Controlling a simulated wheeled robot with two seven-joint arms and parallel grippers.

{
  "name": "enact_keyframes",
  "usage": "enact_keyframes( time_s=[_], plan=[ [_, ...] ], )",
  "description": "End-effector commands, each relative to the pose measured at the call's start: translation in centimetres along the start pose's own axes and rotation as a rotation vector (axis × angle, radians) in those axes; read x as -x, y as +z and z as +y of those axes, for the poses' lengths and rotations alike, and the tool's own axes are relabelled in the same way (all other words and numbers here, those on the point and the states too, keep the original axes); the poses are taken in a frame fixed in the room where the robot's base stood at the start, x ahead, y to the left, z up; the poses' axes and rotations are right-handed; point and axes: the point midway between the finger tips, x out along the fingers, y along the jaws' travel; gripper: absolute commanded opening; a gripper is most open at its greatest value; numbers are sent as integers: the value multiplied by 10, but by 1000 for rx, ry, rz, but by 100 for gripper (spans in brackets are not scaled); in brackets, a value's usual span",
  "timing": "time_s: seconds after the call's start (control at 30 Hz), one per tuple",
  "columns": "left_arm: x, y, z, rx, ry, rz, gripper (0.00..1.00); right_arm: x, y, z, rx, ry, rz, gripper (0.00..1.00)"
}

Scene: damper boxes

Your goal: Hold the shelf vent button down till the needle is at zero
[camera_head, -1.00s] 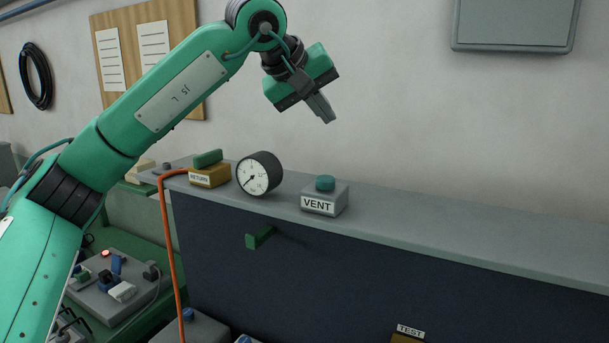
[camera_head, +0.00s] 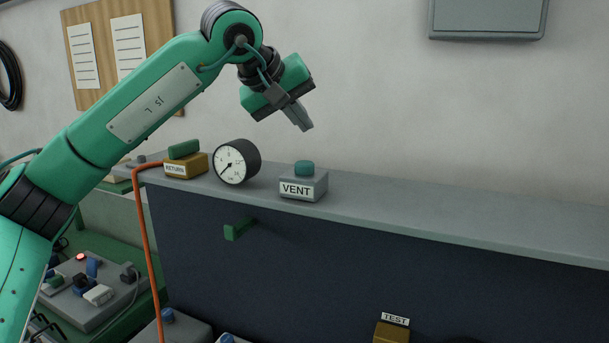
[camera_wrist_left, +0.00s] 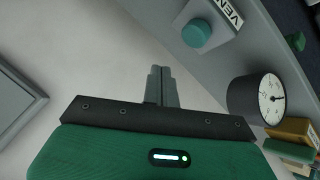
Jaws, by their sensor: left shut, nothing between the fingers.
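The VENT box (camera_head: 303,187) is a small grey block with a white label on the shelf (camera_head: 420,210). Its round teal button (camera_head: 304,168) stands up on top; it also shows in the left wrist view (camera_wrist_left: 196,33). The black-rimmed gauge (camera_head: 231,162) stands to the left of the box, and its needle points to the lower left of the white dial. The gauge shows in the wrist view too (camera_wrist_left: 271,99). My left gripper (camera_head: 304,126) is shut and empty, tilted downward above the button and apart from it. My right gripper is out of view.
A yellow RETURN block (camera_head: 186,166) with a green top sits left of the gauge, with an orange hose (camera_head: 146,255) beside it. A green handle (camera_head: 238,230) juts from the dark front panel. The shelf right of the VENT box is clear.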

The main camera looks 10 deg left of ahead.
Motion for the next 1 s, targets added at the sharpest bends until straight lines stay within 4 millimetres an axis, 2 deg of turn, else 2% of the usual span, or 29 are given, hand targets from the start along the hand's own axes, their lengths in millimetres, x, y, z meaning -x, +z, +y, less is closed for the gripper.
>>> enact_keyframes(
  time_s=[0.03, 0.1, 0.3, 1.0],
  plan=[
    [-10, 7, -8, 0, -1, 0, 0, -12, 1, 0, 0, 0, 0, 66],
    [-17, 12, -13, 0, 0, 0, 0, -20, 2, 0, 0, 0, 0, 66],
    [-29, 21, -21, 0, 0, 0, 0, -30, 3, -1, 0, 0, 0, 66],
    [-30, 21, -22, 0, 0, 0, 0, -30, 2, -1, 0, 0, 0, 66]
  ],
)
